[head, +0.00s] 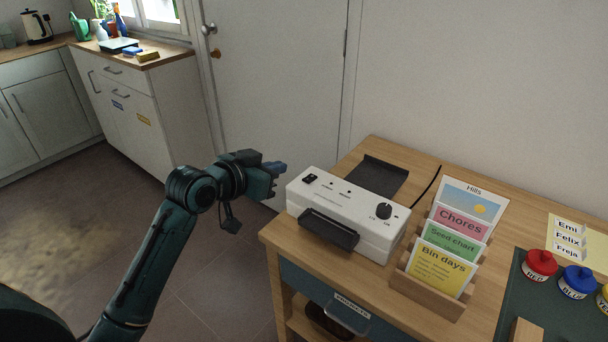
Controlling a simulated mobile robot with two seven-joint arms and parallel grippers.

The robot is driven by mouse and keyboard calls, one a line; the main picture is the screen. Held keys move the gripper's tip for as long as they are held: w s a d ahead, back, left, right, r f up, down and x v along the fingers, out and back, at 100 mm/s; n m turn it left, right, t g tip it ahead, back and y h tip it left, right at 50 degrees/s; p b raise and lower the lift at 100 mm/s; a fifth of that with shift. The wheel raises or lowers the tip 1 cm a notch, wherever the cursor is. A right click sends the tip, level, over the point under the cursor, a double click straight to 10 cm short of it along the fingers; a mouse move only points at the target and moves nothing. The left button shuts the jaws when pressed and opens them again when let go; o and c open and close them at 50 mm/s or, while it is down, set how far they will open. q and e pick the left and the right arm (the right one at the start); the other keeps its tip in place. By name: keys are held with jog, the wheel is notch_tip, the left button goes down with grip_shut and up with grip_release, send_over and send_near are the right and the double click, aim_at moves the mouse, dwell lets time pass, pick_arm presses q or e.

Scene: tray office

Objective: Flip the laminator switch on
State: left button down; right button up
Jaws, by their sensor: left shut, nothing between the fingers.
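The laminator (340,205) is a white box on the wooden table, with a dark tray at its front and another behind it. Its small black switch (310,178) is at the left end of the top face, and a round black dial (384,211) is at the right end. I cannot tell which way the switch is tipped. My left gripper (281,167) is shut and empty, just left of the laminator's left end, close to the switch. From this angle I cannot tell whether it touches the laminator. My right gripper is not in view.
A wooden rack (430,288) of cards stands just right of the laminator on the table (390,310). Red (541,264) and blue (577,281) lidded pots sit on a dark mat at the right. A door and white wall are behind. The floor at left is clear.

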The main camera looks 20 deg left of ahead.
pick_arm(q)
send_over(312, 176)
jog(key=s+a, duration=0.1)
jog(key=s, duration=0.3)
jog(key=f, duration=0.3)
jog(key=shift+s+a+f, duration=0.1)
jog(key=shift+a+f, duration=0.1)
jog(key=shift+f, duration=0.05)
notch_tip(312, 176, down, 3)
jog(key=shift+f+b, duration=0.1)
jog(key=shift+b, duration=0.3)
jog(key=shift+f, duration=0.45)
jog(key=shift+s+f, duration=0.1)
jog(key=shift+f, duration=0.35)
jog(key=shift+r, duration=0.1)
jog(key=shift+r+p, duration=0.75)
jog(key=shift+p, duration=0.25)
